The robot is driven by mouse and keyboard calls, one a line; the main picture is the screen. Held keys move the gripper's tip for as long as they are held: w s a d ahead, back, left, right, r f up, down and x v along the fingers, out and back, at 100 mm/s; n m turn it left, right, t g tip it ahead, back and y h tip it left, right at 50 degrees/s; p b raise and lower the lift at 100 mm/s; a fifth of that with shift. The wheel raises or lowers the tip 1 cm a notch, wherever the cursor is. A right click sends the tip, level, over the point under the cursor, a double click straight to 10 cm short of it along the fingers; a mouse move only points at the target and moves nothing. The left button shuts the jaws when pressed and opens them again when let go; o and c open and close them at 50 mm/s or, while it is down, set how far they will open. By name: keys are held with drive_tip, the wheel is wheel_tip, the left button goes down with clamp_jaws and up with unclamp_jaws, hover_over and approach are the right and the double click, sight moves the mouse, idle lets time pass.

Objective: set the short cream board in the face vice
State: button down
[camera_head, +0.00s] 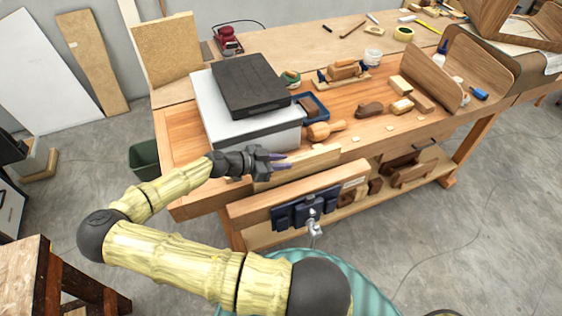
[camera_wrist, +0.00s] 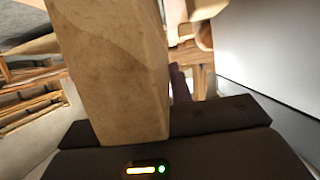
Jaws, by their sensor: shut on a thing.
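The short cream board (camera_head: 302,166) is in my gripper (camera_head: 280,161), lengthwise along the front edge of the bench in the head view. My gripper is shut on its left end. In the wrist view the board (camera_wrist: 112,70) runs up and away from the dark gripper body and fills the middle left. The face vice (camera_head: 306,208) is on the front of the bench, below and right of my gripper, with a wooden front jaw and a metal screw. The board appears above and behind that jaw. I cannot tell whether it touches the vice or the bench.
A white box (camera_head: 246,128) with a black case (camera_head: 249,86) on it stands close behind my gripper. A bent wood piece (camera_head: 477,62) stands at the right. Wood pieces lie on the lower shelf.

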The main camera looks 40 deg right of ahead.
drive_tip(key=shift+f+b, duration=1.75)
idle(1.8)
drive_tip(key=c, duration=0.8)
unclamp_jaws()
drive_tip(key=shift+o, duration=0.2)
drive_tip(key=shift+r+p, duration=2.35)
drive_tip(key=shift+r, duration=1.65)
